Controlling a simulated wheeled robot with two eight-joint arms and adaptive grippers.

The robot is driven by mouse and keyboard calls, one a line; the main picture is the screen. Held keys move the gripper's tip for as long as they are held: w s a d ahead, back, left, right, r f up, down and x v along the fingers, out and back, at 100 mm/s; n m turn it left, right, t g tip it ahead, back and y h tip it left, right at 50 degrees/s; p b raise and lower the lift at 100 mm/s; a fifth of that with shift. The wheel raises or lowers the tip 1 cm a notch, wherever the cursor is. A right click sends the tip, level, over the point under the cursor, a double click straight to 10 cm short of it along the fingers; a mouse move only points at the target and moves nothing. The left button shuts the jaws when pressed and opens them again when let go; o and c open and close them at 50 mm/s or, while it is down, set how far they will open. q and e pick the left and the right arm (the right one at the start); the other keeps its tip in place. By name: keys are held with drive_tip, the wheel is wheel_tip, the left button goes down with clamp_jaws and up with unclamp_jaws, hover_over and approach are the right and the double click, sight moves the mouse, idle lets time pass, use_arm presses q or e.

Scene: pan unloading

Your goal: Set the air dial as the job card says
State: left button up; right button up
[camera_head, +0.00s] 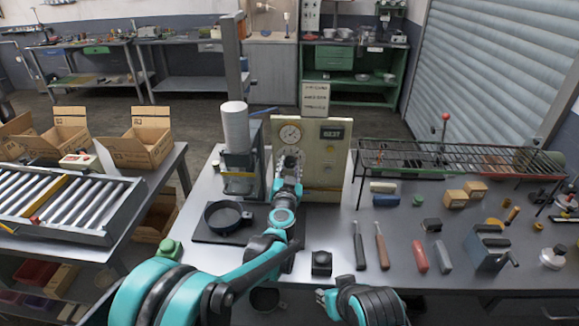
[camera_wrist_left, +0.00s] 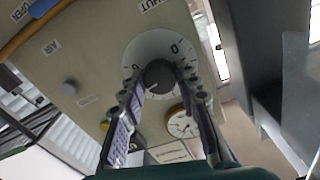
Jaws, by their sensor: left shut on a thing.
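A cream control panel (camera_head: 325,160) stands at the back of the table. It carries a round gauge (camera_head: 290,133) and a dark display. A white card (camera_head: 315,97) above the panel has print too small to read. In the left wrist view the dial's black knob (camera_wrist_left: 160,77) sits on a white round scale (camera_wrist_left: 150,48) with a 0 visible. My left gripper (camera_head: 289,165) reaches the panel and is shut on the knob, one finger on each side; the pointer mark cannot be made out. My right gripper (camera_head: 328,300) is low at the front; its jaws are unclear.
Left of the panel is a press with a white cylinder (camera_head: 235,125). A black pan (camera_head: 224,216) lies on a dark mat. A wire rack (camera_head: 450,158) and several tools and blocks cover the right side. A roller conveyor (camera_head: 60,205) stands at the left.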

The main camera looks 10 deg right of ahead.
idle(0.5)
use_arm(q)
drive_tip(key=o, duration=1.2)
drive_tip(key=shift+c, duration=0.2)
drive_tip(key=v, duration=1.2)
